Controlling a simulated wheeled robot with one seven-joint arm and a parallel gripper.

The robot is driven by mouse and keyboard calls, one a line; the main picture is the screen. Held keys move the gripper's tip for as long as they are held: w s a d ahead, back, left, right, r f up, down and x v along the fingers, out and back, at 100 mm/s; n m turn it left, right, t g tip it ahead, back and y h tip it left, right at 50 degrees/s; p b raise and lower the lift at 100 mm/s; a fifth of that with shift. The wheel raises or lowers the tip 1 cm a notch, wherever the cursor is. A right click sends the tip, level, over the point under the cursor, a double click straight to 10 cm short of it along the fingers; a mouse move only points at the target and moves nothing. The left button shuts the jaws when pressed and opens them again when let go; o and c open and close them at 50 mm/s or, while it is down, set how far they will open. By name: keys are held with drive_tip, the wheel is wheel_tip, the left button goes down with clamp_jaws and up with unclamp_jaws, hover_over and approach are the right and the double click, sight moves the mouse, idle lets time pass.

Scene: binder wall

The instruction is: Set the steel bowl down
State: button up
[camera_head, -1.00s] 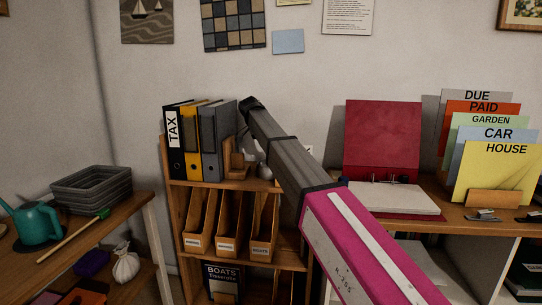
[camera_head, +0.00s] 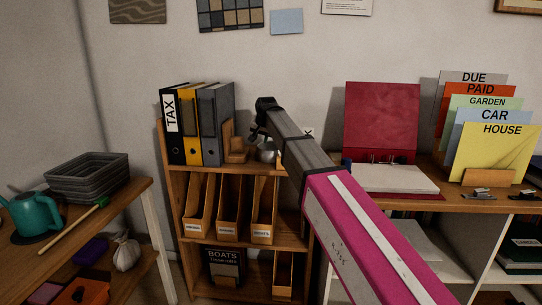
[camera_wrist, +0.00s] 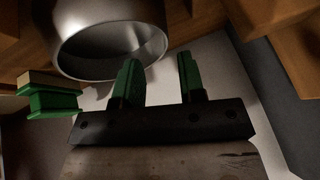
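The steel bowl (camera_head: 266,153) is on top of the wooden shelf unit, right of the wooden bookend, partly hidden by my arm. In the wrist view the bowl (camera_wrist: 98,50) fills the upper left, its open rim facing the camera. My gripper (camera_head: 257,135) is just above and beside the bowl in the head view. In the wrist view its two green fingers (camera_wrist: 158,72) are spread with an empty gap between them. The left finger overlaps the bowl's rim in the picture; I cannot tell whether it touches.
Binders (camera_head: 200,125) and the wooden bookend (camera_head: 234,142) stand left of the bowl on the shelf unit (camera_head: 195,174). A small green and wooden object (camera_wrist: 48,95) shows at the wrist view's left.

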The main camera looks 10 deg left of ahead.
drive_tip(key=x, duration=0.6)
drive_tip(key=shift+a+f, duration=0.25)
drive_tip(key=shift+f, duration=0.05)
clamp_jaws()
